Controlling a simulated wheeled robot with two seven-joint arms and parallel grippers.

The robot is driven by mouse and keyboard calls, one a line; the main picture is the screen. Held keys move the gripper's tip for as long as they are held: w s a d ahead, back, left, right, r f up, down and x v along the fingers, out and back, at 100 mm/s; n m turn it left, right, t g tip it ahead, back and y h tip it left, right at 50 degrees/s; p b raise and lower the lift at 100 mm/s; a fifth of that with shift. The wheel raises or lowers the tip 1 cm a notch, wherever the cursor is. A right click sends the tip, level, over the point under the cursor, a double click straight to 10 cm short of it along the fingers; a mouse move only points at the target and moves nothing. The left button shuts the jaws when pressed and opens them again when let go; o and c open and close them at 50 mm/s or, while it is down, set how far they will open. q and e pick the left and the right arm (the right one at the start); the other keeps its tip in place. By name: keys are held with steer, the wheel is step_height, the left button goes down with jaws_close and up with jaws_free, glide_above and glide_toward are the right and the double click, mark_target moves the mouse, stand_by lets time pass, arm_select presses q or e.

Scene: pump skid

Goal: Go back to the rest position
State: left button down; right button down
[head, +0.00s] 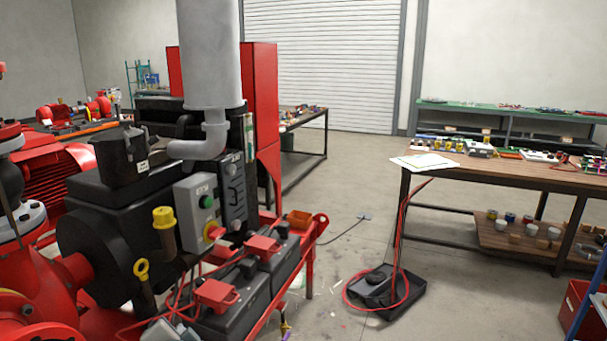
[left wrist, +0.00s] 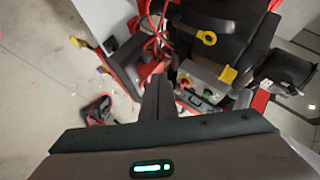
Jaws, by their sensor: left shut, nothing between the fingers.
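My left gripper (left wrist: 158,82) shows in the left wrist view, its dark fingers together with nothing between them. Beyond the fingertips are parts of the pump skid and the floor; no contact with them can be seen. The red and black pump skid (head: 110,225) fills the left of the head view, with a grey control box (head: 202,208) carrying a green button and a red and yellow switch. In the head view I cannot make out the left gripper clearly. My right gripper is in neither view.
Batteries with red terminal covers (head: 215,292) sit at the skid's front. A black charger (head: 385,290) with red cables stands on the floor. A wooden workbench (head: 490,172) stands right. A red crate (head: 580,312) lies at lower right. The floor between skid and bench is mostly clear.

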arm_select(q)
steer(key=s+d+f+n+g+h, duration=0.2)
steer(key=s+f+n+g+h, duration=0.15)
steer(key=s+f, duration=1.35)
steer(key=s+d+f+n+g+h, duration=0.1)
steer(key=s+f+g, duration=0.15)
steer(key=s, duration=0.65)
steer(key=s+d+f+n+g, duration=0.15)
steer(key=s+f, duration=0.25)
steer(key=s, duration=0.5)
step_height(320, 180, down, 29)
steer(key=s+g, duration=0.2)
steer(key=s+a+f, duration=0.2)
steer(key=s+f, duration=0.6)
steer(key=s+a+f+m, duration=0.1)
steer(key=s+f, duration=0.8)
steer(key=shift+s+a+g, duration=0.15)
steer(key=shift+a+g, duration=0.2)
steer(key=shift+s, duration=0.1)
